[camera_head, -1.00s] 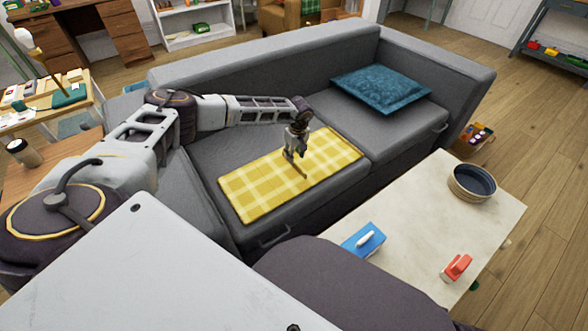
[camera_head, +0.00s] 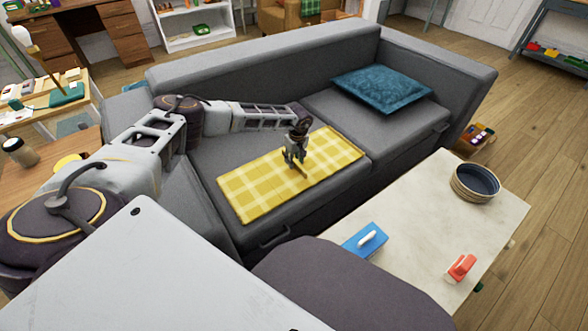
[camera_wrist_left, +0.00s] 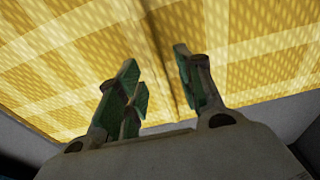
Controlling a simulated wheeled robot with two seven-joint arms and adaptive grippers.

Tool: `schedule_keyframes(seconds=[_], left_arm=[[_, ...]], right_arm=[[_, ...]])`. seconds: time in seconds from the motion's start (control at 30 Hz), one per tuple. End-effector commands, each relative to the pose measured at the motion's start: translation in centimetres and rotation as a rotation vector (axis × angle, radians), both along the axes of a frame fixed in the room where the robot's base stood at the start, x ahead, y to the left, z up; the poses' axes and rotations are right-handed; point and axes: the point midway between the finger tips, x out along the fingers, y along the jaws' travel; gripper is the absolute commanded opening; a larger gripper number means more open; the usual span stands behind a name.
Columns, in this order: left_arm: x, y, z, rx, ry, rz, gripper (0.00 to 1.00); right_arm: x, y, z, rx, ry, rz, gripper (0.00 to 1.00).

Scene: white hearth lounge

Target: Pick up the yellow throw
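The yellow checked throw (camera_head: 250,187) lies spread flat on the grey sofa seat, over its left and middle part. It fills most of the left wrist view (camera_wrist_left: 60,70), where a crease or seam runs between the fingers. My left gripper (camera_head: 297,168) is over the right half of the throw, pointing down. In the left wrist view its two fingers (camera_wrist_left: 156,76) are apart, with nothing clearly pinched between them. I cannot tell whether the fingertips touch the cloth. My right gripper is not in view.
A teal cushion (camera_head: 382,88) lies on the sofa's right seat; the sofa backrest (camera_head: 260,57) rises behind. A pale coffee table (camera_head: 432,222) stands in front, bearing a dark bowl (camera_head: 476,183), a blue box-like item (camera_head: 364,242) and a red item (camera_head: 461,268). A side table with a cup stands left.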

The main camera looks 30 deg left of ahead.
Motion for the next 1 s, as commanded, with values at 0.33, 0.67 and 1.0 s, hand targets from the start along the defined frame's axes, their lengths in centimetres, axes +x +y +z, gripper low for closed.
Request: schedule_keyframes(seconds=[0.33,0.67,1.0], left_arm=[[0.05,0.10,-0.68,0.000,-0.001,0.000,0.37],[0.04,0.10,-0.68,0.000,-0.001,0.000,0.30],[0.03,0.11,-0.68,0.000,-0.001,0.000,0.00]], right_arm=[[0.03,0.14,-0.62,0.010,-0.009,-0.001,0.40],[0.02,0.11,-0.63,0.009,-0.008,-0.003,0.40],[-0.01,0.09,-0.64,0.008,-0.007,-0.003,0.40]])
